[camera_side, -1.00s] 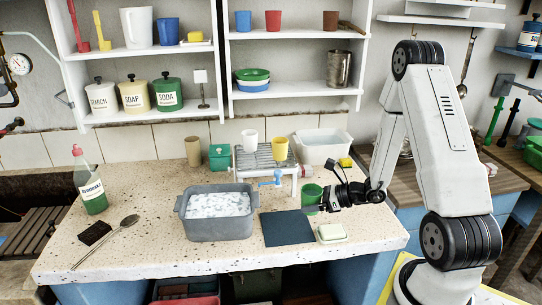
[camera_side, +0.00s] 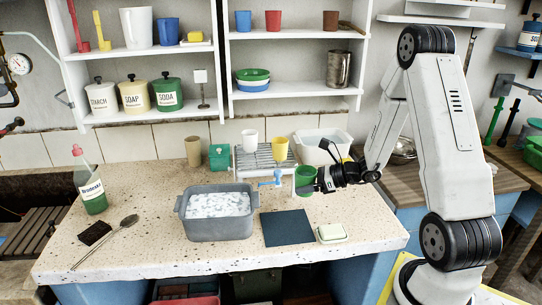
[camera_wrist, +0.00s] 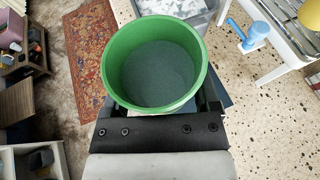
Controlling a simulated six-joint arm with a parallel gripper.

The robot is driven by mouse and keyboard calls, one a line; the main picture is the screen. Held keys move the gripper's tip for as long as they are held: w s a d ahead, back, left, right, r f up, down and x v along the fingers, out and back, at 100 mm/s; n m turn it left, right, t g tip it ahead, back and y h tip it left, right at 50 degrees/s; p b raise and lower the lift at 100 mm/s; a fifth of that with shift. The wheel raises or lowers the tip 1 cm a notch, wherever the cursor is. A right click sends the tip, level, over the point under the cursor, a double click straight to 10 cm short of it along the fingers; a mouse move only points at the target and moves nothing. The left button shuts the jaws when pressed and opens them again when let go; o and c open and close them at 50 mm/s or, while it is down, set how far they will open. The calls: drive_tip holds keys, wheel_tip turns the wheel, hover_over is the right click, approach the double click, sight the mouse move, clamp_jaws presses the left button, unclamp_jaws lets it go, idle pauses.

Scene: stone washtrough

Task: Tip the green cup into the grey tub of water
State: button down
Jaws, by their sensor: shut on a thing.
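The green cup (camera_side: 305,174) is held upright, a little above the counter, in my gripper (camera_side: 312,184). In the wrist view the cup (camera_wrist: 108,75) is seen from above, with a grey-green speckled surface inside; I cannot tell how deep it lies. My gripper (camera_wrist: 158,112) is shut around the cup's near side. The grey tub (camera_side: 215,230) stands to the left of the cup on the counter, apart from it, with white foam-like patches on its water. A corner of the tub (camera_wrist: 207,22) shows at the top of the wrist view.
A blue tap-like piece (camera_side: 272,179) sticks out by the small rack (camera_side: 262,158), close left of the cup. A yellow cup (camera_side: 280,148) and a white cup (camera_side: 250,140) stand on the rack. A dark mat (camera_side: 287,228) and soap dish (camera_side: 331,234) lie in front.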

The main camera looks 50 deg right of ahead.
drive_tip(key=w+a+n+g+y, duration=0.2)
drive_tip(key=w+a+n, duration=0.1)
drive_tip(key=w, duration=0.8)
drive_tip(key=w+a+n+g+y, duration=0.2)
drive_tip(key=w+y, duration=0.1)
drive_tip(key=w, duration=0.9)
wheel_tip(320, 180, down, 6)
drive_tip(key=shift+s+f, duration=0.2)
drive_tip(key=shift+s, duration=0.1)
drive_tip(key=shift+r+n+h, duration=0.1)
drive_tip(key=shift+n+h, duration=0.2)
drive_tip(key=shift+h, duration=0.1)
drive_tip(key=shift+n+h, duration=0.3)
drive_tip(key=shift+h, duration=0.3)
drive_tip(key=shift+r+g+h, duration=0.15)
drive_tip(key=shift+g+h, duration=0.15)
drive_tip(key=shift+h, duration=0.1)
drive_tip(key=shift+n+h, duration=0.4)
